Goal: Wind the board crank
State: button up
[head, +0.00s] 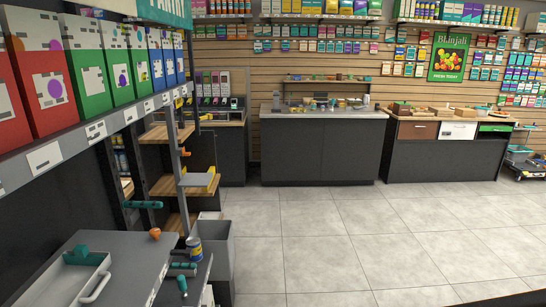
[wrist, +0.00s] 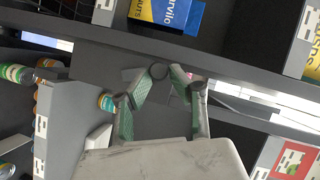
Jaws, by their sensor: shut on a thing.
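In the wrist view my gripper (wrist: 160,79) reaches up from the bottom edge, its two green-padded fingers drawn in toward each other. A small dark round knob (wrist: 158,71) sits between the fingertips, with a short grey piece beside it on the left. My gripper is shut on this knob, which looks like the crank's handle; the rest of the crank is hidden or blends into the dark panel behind. In the head view I cannot make out my gripper. An orange handle (head: 184,152) sticks out from a grey post there; I cannot tell whether it belongs to the crank.
In the wrist view a blue and yellow packet (wrist: 165,12) lies on a shelf above the fingers, and bottles (wrist: 17,73) stand at the left. In the head view a grey counter (head: 120,255) and shelf unit fill the left; the tiled floor (head: 330,235) is clear.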

jog(key=shift+w+r, duration=0.1)
jog(key=shift+w, duration=0.3)
jog(key=shift+o, duration=0.3)
jog(key=o, duration=0.5)
jog(key=shift+a, duration=0.15)
jog(key=shift+p+v, duration=0.4)
jog(key=shift+v, duration=2.15)
